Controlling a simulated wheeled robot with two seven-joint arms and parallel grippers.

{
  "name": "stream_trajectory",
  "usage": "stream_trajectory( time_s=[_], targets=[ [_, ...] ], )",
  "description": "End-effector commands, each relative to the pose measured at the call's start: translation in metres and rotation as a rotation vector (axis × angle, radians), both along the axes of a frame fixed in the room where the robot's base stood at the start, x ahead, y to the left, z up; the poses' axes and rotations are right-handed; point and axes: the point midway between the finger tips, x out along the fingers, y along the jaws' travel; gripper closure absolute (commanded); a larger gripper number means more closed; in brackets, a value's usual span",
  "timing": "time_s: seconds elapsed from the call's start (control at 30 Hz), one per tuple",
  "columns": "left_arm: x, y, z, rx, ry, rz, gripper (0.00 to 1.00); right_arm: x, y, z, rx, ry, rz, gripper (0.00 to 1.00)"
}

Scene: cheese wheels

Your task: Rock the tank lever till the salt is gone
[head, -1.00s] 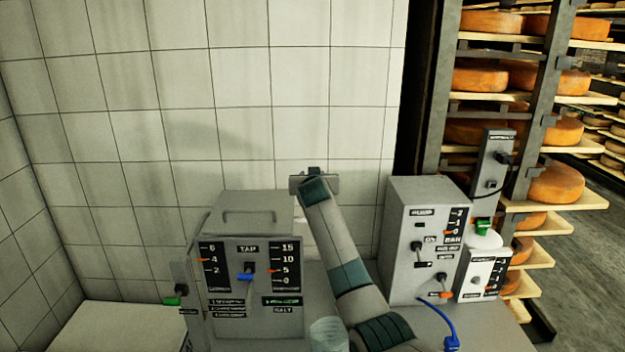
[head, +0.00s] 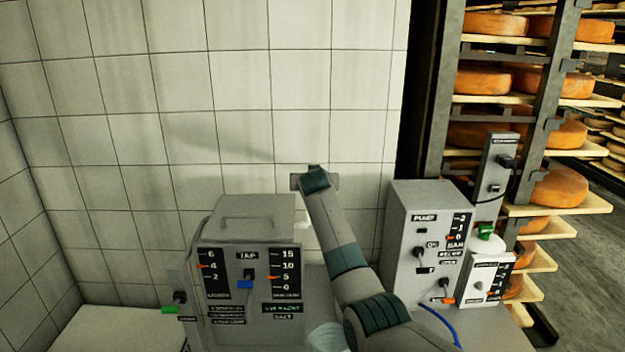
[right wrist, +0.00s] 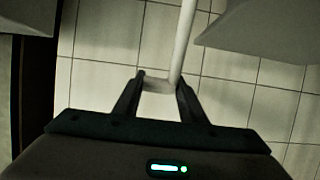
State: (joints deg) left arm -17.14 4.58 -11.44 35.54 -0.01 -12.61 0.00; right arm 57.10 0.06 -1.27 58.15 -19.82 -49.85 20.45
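The grey tank (head: 248,213) stands left of centre in the head view. Its front has a left gauge, a blue-handled tap (head: 245,284) and a right gauge, whose orange pointer is near 5. A green-tipped handle (head: 170,309) sticks out at its left. My right gripper (head: 315,182) is up at the wall, right of the tank. In the right wrist view my right gripper (right wrist: 159,78) has its fingertips on both sides of a short pale bar (right wrist: 158,86), the end of a pale rod, probably the lever (right wrist: 183,40). My left gripper is out of view.
A grey pump box (head: 405,215) with gauges and small levers stands to the right. A smaller white unit (head: 486,278) and a blue hose (head: 438,322) are beside it. Cheese shelves (head: 540,155) fill the far right. A tiled wall is close behind.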

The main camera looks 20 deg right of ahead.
Motion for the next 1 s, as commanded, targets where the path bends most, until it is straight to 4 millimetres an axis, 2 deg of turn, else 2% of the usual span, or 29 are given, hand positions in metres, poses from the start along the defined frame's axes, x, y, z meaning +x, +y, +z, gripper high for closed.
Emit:
stream_trajectory(
  time_s=[0.03, 0.07, 0.57, 0.77, 1.0],
  targets=[
    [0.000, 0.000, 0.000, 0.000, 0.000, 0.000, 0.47, 0.000, -0.003, -0.001, -0.003, 0.001, -0.004, 0.53],
    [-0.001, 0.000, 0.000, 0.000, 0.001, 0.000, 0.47, 0.000, -0.003, -0.001, -0.003, 0.001, -0.004, 0.47],
    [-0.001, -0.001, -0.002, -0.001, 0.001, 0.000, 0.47, -0.003, 0.000, 0.000, 0.000, 0.001, -0.001, 0.47],
    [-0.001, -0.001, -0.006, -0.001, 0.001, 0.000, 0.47, -0.014, 0.004, 0.005, -0.001, -0.001, -0.001, 0.47],
    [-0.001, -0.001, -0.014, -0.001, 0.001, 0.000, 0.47, -0.037, 0.011, 0.013, 0.001, -0.001, 0.000, 0.47]
  ],
)
